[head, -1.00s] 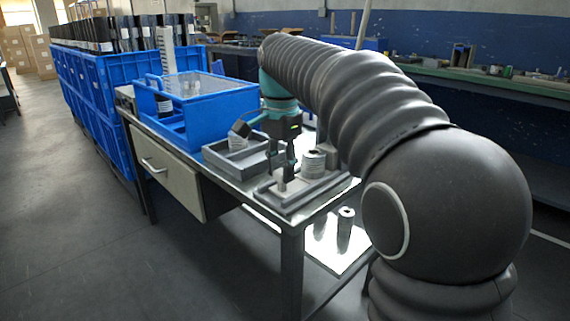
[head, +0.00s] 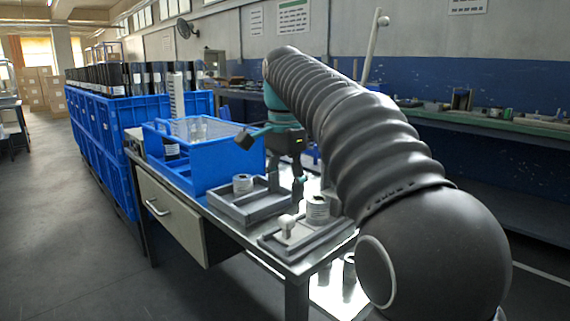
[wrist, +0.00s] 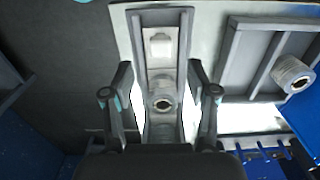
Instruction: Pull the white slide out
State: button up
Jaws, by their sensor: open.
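The white slide (head: 287,224) is a small white block with a raised knob in the narrow grey tray (head: 300,249) at the table's near corner. In the wrist view the white slide (wrist: 160,44) sits between the tray's two side rails, above a labelled roll (wrist: 162,103). That roll (head: 317,208) stands upright just behind the slide in the head view. My gripper (head: 297,188) hangs above the tray. In the wrist view my gripper (wrist: 160,82) is open and empty, with one finger on each side of the tray and the slide beyond the fingertips.
A second grey tray (head: 250,211) with a post and a roll (head: 243,184) lies beside the first. A blue bin (head: 215,170) stands behind it on the metal table. Blue crates (head: 100,130) line the left side. The floor in front of the drawer is clear.

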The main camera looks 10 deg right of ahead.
notch_tip(320, 180, up, 5)
jog(key=shift+r, duration=0.2)
jog(key=shift+s, duration=0.1)
dwell(0.4)
jog(key=s+d+f+n+t, duration=0.2)
jog(key=s+d+f+n, duration=0.2)
jog(key=s+f, duration=0.8)
jog(key=s+d+f+n+t, duration=0.3)
jog(key=s+f+n, duration=0.3)
jog(key=s+f, duration=0.6)
jog(key=shift+s+d+n+t+p, duration=0.25)
jog(key=shift+d+n+t+p, duration=0.1)
jog(key=shift+n+p, duration=0.1)
dwell(0.6)
